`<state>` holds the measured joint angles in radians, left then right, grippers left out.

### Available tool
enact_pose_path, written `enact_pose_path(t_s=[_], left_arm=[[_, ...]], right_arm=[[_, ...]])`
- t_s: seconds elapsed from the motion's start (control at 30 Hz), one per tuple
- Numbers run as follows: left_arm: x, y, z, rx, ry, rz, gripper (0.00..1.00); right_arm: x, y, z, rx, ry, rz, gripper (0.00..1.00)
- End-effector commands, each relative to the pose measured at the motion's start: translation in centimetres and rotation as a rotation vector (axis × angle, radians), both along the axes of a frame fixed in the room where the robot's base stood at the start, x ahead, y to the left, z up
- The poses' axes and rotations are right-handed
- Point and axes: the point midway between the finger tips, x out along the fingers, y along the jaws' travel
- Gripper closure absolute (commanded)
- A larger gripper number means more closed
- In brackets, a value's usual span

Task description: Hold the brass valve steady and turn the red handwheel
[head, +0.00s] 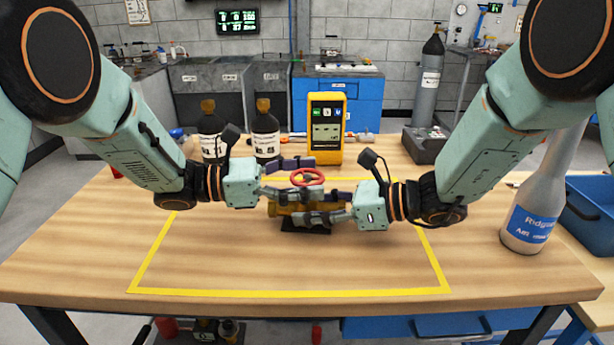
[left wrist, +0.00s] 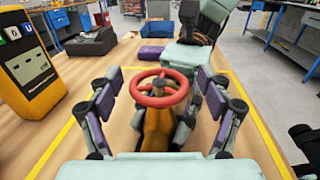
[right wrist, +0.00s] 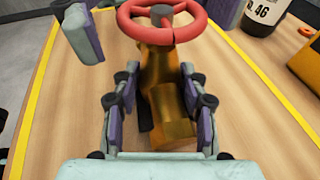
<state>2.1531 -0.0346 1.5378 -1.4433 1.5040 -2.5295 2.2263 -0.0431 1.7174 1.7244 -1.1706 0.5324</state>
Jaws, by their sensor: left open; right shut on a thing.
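The brass valve (head: 290,208) sits on a dark base (head: 305,227) near the middle of the table, with the red handwheel (head: 307,177) on top. The valve body also shows in the right wrist view (right wrist: 165,95). My right gripper (head: 310,208) is shut on the valve body from the right, below the wheel; its fingers flank the brass in the right wrist view. My left gripper (head: 300,177) is open around the handwheel, with one finger on each side; the wheel (left wrist: 160,88) lies between them in the left wrist view, with gaps on both sides.
A yellow meter (head: 326,128) and two dark bottles (head: 265,130) stand behind the valve. A grey bottle (head: 535,205) stands at the right, near a blue bin (head: 592,215). Yellow tape (head: 290,293) outlines the work area, whose front part is clear.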

Motion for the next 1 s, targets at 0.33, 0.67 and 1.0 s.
enact_pose_path(t_s=[0.33, 0.67, 1.0], left_arm=[[0.01, 0.00, 0.00, 0.000, 0.000, 0.000, 0.33], [0.00, 0.01, 0.00, 0.000, 0.000, 0.000, 0.61], [-0.06, -0.04, 0.02, -0.001, 0.001, 0.006, 0.77]], right_arm=[[0.02, -0.01, -0.02, 0.000, 0.000, -0.001, 0.74], [0.03, -0.01, -0.01, -0.001, 0.000, -0.001, 0.74], [0.04, -0.01, -0.02, -0.001, 0.000, -0.002, 0.74]])
